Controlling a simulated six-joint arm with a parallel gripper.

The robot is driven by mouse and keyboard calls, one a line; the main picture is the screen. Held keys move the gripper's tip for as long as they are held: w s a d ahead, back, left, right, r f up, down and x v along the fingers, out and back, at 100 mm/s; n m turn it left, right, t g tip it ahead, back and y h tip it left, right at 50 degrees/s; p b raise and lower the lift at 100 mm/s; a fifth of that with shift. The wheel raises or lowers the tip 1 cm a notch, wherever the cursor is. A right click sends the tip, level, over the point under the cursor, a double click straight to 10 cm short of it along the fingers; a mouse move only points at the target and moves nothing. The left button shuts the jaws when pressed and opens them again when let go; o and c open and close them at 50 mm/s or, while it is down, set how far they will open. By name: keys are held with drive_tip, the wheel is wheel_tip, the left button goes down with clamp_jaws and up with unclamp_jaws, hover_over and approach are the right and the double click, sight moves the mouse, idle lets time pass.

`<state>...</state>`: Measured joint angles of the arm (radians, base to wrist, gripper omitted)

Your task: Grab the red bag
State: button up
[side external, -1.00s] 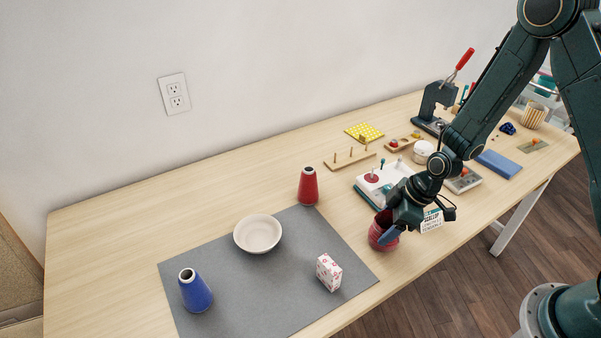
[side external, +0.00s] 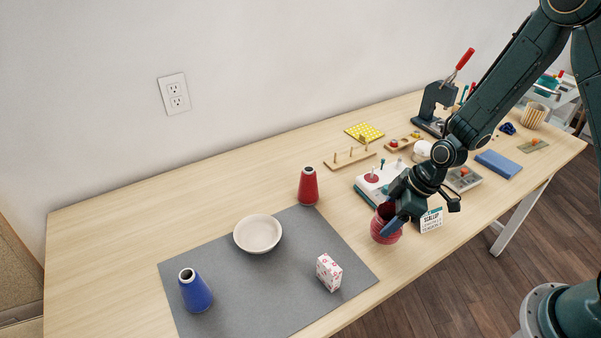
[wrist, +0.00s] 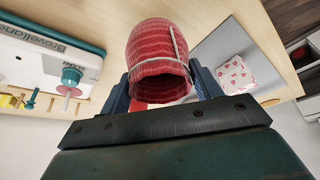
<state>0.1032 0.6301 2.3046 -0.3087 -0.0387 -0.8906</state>
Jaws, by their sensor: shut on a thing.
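The red bag (side external: 385,229) is a ribbed, rounded pouch with an open mouth.

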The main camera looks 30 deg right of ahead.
wheel_tip(320, 180, up, 17)
idle(0.6)
drive_tip(key=shift+w+r, duration=0.1)
idle(0.5)
